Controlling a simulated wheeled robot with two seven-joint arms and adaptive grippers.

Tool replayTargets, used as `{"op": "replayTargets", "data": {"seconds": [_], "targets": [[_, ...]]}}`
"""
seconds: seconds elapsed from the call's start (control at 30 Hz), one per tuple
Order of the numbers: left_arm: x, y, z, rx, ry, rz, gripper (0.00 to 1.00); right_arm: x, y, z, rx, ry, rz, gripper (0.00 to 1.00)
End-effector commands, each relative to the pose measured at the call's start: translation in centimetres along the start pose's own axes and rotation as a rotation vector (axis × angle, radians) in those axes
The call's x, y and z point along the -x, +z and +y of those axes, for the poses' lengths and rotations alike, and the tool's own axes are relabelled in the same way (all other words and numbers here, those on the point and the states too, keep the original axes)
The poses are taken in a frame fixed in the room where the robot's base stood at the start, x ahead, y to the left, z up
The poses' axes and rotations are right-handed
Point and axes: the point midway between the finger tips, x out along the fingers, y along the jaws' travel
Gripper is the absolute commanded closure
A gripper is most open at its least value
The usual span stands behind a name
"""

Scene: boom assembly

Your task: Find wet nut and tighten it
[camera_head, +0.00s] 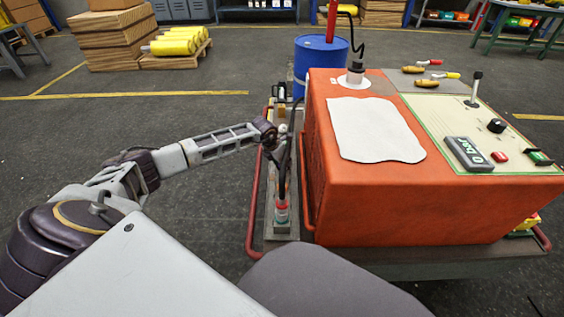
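My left arm reaches in from the left. Its dark gripper (275,143) is beside the black hoses and fittings along the left side of the orange machine (400,205). The fingers are small and blend with the dark hose, so I cannot tell whether they are open or touching anything. A fitting with red and teal bands (282,211) stands at the near end of the narrow metal base (281,230), with a black hose (282,180) rising from it. Pale fittings (283,129) sit farther back. No nut is clearly distinguishable as wet. My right gripper is not in view.
A red tube rail (254,205) borders the base on the left. A blue barrel (320,62) stands behind the machine. A white cloth or sheet (375,130), screwdrivers (412,69) and a control panel (490,125) are on top.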

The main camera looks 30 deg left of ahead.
Motion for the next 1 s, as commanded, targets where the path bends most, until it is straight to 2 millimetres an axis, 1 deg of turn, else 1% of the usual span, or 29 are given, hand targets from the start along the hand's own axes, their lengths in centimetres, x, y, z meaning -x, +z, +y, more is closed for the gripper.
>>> {"op": "replayTargets", "data": {"seconds": [0.5,0.53,0.6,0.7,1.0], "targets": [[-0.04,-0.08,0.03,-0.018,-0.007,0.002,0.89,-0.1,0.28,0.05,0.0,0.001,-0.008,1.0],[-0.04,-0.08,0.03,-0.018,-0.007,0.002,0.64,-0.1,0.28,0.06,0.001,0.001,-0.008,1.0],[-0.04,-0.08,0.03,-0.018,-0.007,0.002,0.55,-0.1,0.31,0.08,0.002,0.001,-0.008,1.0],[-0.03,-0.06,0.03,-0.018,-0.007,0.002,0.44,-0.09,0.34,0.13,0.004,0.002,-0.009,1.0],[0.01,-0.02,0.02,-0.017,-0.007,0.001,0.44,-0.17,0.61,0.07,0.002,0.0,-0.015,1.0]]}}
